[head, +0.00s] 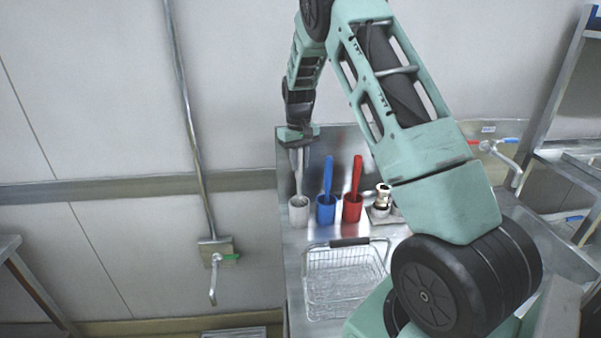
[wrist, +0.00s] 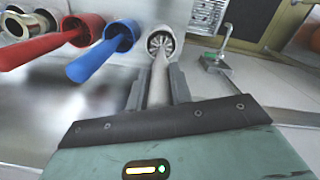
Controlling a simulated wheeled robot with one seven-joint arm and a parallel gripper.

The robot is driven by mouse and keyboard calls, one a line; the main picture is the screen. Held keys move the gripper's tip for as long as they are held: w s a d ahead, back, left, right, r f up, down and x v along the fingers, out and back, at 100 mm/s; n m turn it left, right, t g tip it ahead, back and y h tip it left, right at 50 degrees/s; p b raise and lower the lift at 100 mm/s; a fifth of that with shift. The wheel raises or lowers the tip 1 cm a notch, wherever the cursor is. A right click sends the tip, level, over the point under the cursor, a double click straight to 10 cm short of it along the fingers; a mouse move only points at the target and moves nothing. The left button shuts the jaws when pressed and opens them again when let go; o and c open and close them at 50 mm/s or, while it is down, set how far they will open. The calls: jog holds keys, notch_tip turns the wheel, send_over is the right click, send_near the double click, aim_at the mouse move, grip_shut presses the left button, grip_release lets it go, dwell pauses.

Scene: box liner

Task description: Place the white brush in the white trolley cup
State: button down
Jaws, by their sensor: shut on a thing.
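The white brush (head: 299,180) stands nearly upright, its lower end inside the mouth of the white trolley cup (head: 298,213). My gripper (head: 298,150) is above the cup and shut on the upper part of the brush handle. In the wrist view the pale handle (wrist: 159,78) runs between my two fingers (wrist: 158,92) into the round white cup (wrist: 167,37). The brush head is mostly hidden inside the cup; whether it rests on the bottom cannot be seen.
The blue cup (head: 326,211) with a blue brush and the red cup (head: 352,210) with a red brush stand close to the right. A wire basket (head: 345,280) sits in front on the steel trolley. A wall pipe and tap (head: 213,262) are at the left.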

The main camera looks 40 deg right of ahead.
aim_at(300, 179)
jog(key=shift+f+p, duration=0.65)
jog(key=shift+f, duration=1.3)
jog(key=c, duration=1.3)
grip_release()
jog(key=shift+o, duration=0.2)
